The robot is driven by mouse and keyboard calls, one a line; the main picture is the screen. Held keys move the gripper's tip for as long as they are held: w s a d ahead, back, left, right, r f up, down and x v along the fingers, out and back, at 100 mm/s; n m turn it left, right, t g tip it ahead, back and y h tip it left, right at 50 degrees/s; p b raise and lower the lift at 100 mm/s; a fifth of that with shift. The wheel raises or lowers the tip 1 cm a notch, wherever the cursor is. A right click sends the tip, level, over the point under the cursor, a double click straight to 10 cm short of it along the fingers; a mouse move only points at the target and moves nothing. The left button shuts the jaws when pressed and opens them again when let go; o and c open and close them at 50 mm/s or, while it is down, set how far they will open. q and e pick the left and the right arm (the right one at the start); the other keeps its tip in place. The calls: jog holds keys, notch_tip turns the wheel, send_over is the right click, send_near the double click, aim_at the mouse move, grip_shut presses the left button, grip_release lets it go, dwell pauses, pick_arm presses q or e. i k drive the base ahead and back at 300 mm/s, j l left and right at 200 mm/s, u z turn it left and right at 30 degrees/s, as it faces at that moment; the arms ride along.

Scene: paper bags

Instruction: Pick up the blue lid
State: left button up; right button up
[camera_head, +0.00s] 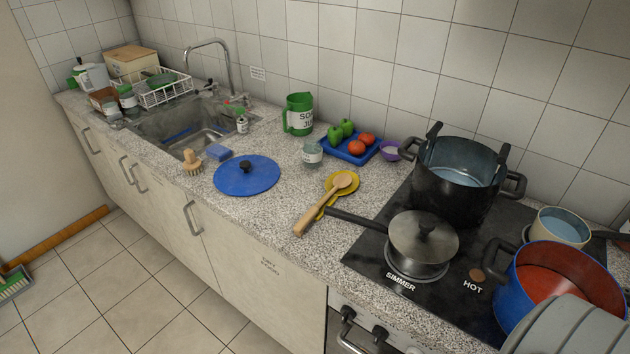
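The blue lid (247,175) lies flat on the speckled countertop (270,222), in front of and to the right of the sink. It is round with a dark knob standing up near its middle. Nothing covers it. Neither my left nor my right gripper shows in the head view.
A wooden brush (192,163) and a blue sponge (219,152) are close to the lid's left. A glass jar (312,154), yellow spoon rest (342,184) and wooden spoon (320,208) are to its right. The stove holds a lidded saucepan (421,240) and a black pot (455,190).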

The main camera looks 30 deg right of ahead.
aim_at(246, 175)
jog(key=z, duration=2.65)
jog(key=u, duration=2.05)
jog(key=i+j+z, duration=0.1)
jog(key=j, duration=0.25)
jog(key=i+j, duration=0.25)
jog(key=j, duration=0.15)
jog(key=i+j+z, duration=0.15)
jog(key=j, duration=0.2)
jog(key=i+j, duration=0.2)
jog(key=j, duration=0.2)
jog(key=z, duration=0.05)
